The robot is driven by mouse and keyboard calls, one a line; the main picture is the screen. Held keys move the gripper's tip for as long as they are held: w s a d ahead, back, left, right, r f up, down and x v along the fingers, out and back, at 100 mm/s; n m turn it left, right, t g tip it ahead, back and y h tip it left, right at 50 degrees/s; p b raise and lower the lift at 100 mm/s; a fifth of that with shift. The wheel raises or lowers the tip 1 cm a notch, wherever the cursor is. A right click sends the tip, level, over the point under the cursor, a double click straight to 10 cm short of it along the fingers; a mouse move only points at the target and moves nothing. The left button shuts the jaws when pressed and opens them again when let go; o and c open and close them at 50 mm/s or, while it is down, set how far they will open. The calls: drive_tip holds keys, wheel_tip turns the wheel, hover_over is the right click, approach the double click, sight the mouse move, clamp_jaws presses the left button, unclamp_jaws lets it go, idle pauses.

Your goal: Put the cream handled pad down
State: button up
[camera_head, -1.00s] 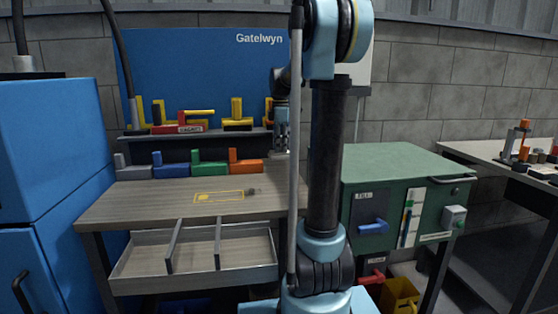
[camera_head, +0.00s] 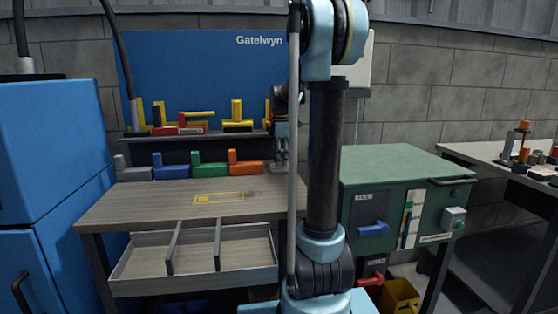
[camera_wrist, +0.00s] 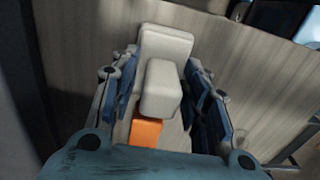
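The cream handled pad (camera_wrist: 166,45) shows in the wrist view, with its block-shaped handle (camera_wrist: 162,88) between the two blue-lined fingers of my gripper (camera_wrist: 163,95). The fingers lie close along both sides of the handle, so my gripper looks shut on it. In the head view my gripper (camera_head: 281,150) is over the back right of the wooden bench, just right of the orange handled block (camera_head: 245,165). The pad is too small there to tell clearly, and whether it touches the bench cannot be told. An orange piece (camera_wrist: 147,132) shows below the handle in the wrist view.
Green (camera_head: 209,168), blue (camera_head: 171,171) and grey (camera_head: 133,173) handled blocks line the back of the bench. A shelf (camera_head: 200,136) with yellow and red pieces stands behind them. A yellow outline (camera_head: 219,198) marks the bare bench top. A divided tray (camera_head: 195,262) sits below the front edge.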

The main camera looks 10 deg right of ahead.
drive_tip(key=shift+r, duration=0.1)
wheel_tip(320, 180, up, 12)
drive_tip(key=shift+r, duration=0.1)
idle(0.7)
